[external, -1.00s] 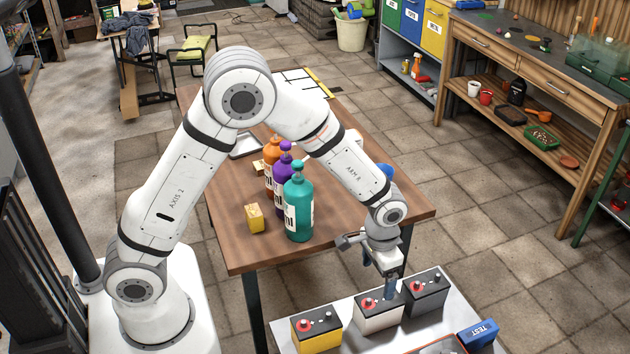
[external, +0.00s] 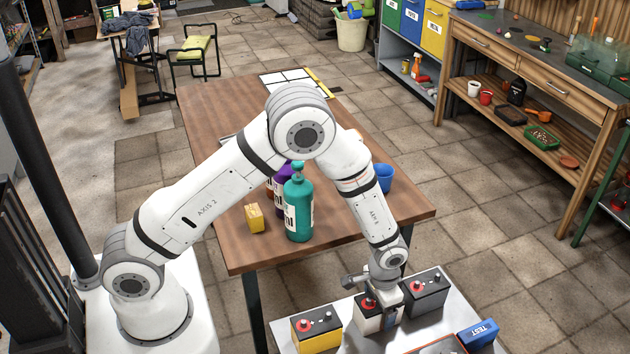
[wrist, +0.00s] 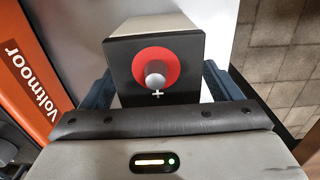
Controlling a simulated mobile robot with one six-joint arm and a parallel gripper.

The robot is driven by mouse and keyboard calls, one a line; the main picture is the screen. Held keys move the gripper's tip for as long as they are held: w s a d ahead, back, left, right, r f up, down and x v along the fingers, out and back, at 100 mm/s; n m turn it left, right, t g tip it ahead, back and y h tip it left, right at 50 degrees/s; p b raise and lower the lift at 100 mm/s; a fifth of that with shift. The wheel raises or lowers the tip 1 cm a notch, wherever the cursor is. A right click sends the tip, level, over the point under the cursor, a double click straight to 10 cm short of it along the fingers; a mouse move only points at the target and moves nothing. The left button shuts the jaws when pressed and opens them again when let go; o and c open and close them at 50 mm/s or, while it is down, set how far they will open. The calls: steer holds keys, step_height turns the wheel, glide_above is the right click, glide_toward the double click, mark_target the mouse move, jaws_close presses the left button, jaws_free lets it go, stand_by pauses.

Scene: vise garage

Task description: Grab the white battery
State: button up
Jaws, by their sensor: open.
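The white battery (external: 366,323) stands on the light bench between a yellow and a dark battery. It has a black top and a red terminal. In the wrist view the battery's top (wrist: 188,55) lies between the two dark fingers, with its red ring and plus sign facing me. My gripper (external: 384,318) is over the white battery with its fingers lowered along its sides. In the wrist view my gripper (wrist: 160,90) is open, with one finger left and one right of the battery. Whether either finger touches it is hard to tell.
The yellow battery (external: 316,332) stands left and the dark battery (external: 426,297) close on the right. A blue TEST box (external: 479,334) and an orange-rimmed tray (external: 437,345) are at the front right. A teal bottle (external: 299,210) stands on the wooden table (external: 240,255) behind.

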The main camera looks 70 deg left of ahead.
steer(key=shift+c, duration=0.6)
steer(key=c, duration=1.6)
steer(key=shift+c, duration=0.7)
steer(key=shift+w+r, duration=0.1)
steer(key=shift+r, duration=0.05)
